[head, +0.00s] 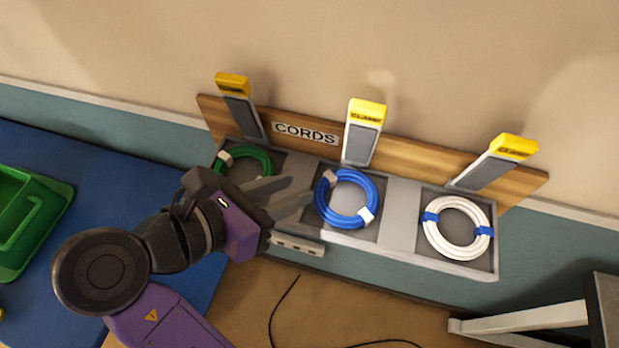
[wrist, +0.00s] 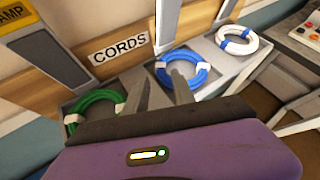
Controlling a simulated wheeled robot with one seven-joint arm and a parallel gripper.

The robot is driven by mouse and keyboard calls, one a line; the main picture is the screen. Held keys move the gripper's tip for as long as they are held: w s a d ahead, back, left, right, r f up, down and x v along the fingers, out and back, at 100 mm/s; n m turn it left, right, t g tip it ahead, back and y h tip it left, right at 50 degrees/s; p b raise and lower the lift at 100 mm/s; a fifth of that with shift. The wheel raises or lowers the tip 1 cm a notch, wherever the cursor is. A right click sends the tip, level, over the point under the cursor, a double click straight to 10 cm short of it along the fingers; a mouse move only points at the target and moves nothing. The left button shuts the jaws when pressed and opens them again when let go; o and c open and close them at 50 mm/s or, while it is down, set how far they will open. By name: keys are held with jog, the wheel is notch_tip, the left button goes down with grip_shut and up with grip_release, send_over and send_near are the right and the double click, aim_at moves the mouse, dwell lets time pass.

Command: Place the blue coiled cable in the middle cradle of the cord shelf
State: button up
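The blue coiled cable (head: 324,209) lies flat in the middle cradle (head: 347,199) of the cord shelf (head: 399,216), its loop fully inside the cradle walls. It has pale ties and also shows in the wrist view (wrist: 161,75). My gripper (head: 301,188) is just left of the coil, its two grey fingers apart with nothing between them. In the wrist view my gripper (wrist: 160,78) has one fingertip overlapping the coil's picture; I cannot tell whether it touches. The yellow-tipped middle clamp (head: 364,132) stands raised behind the cradle.
A green coil (head: 262,157) lies in the left cradle, partly hidden by my arm, and a white coil (head: 431,235) in the right one. The left clamp (head: 240,105) and right clamp (head: 495,161) are raised. A green bin (head: 50,225) stands on the blue surface at left.

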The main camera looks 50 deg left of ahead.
jog(key=p+v, duration=0.1)
jog(key=v, duration=0.3)
jog(key=shift+f, duration=0.1)
dwell(0.6)
